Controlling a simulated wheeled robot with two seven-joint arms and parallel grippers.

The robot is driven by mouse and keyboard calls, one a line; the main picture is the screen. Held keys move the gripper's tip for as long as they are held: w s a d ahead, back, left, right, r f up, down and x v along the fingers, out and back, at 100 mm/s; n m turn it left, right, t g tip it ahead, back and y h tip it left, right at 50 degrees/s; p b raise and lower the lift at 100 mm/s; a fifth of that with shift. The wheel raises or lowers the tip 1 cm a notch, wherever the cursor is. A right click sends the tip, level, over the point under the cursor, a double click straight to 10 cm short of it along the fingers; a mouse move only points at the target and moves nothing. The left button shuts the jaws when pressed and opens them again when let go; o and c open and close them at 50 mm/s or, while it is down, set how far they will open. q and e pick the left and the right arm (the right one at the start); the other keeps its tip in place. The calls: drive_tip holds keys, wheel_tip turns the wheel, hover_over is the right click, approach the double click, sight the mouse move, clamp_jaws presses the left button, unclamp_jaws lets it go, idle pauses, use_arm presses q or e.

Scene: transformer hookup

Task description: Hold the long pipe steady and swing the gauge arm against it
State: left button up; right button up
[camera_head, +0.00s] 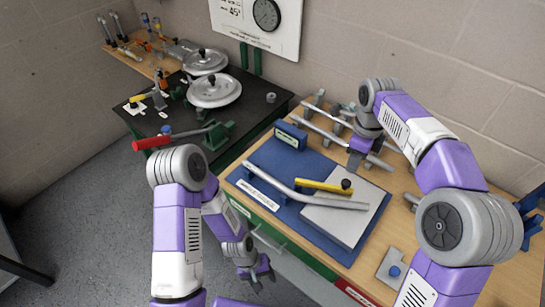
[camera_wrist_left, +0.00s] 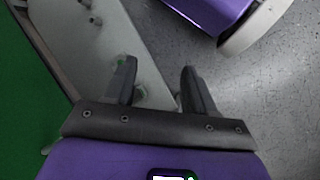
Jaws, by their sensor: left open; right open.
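A long grey pipe (camera_head: 276,183), bent partway, lies across the blue mat (camera_head: 283,157) and a pale grey plate (camera_head: 340,222) on the wooden bench. A yellow arm with a black knob (camera_head: 318,185), which looks like the gauge arm, lies just behind the pipe's right part; whether they touch I cannot tell. My left gripper (camera_head: 257,275) hangs below the bench's front edge, away from the pipe; in the left wrist view it (camera_wrist_left: 159,88) is open and empty. My right gripper (camera_head: 354,166) is behind the yellow arm, near the mat's back edge; its fingertips are small and partly hidden.
Several grey pipes (camera_head: 318,131) lie on supports at the bench's back. A grey block with a blue knob (camera_head: 394,268) sits at the front right. A dark table (camera_head: 252,103) at the left holds two round metal lids (camera_head: 214,90) and a red-handled tool (camera_head: 165,140). Floor shows at front left.

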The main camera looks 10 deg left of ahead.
use_arm(q)
drive_tip(key=g, duration=0.1)
wheel_tip(320, 180, up, 30)
drive_tip(key=n+t+y, duration=0.2)
drive_tip(key=n+y, duration=0.2)
drive_tip(key=n, duration=0.4)
hover_over(268, 176)
drive_tip(key=shift+s+a+f, duration=0.1)
drive_tip(key=shift+s, duration=0.05)
drive_tip(key=shift+f+t, duration=0.15)
drive_tip(key=shift+t, duration=0.15)
drive_tip(key=shift+f, duration=3.5)
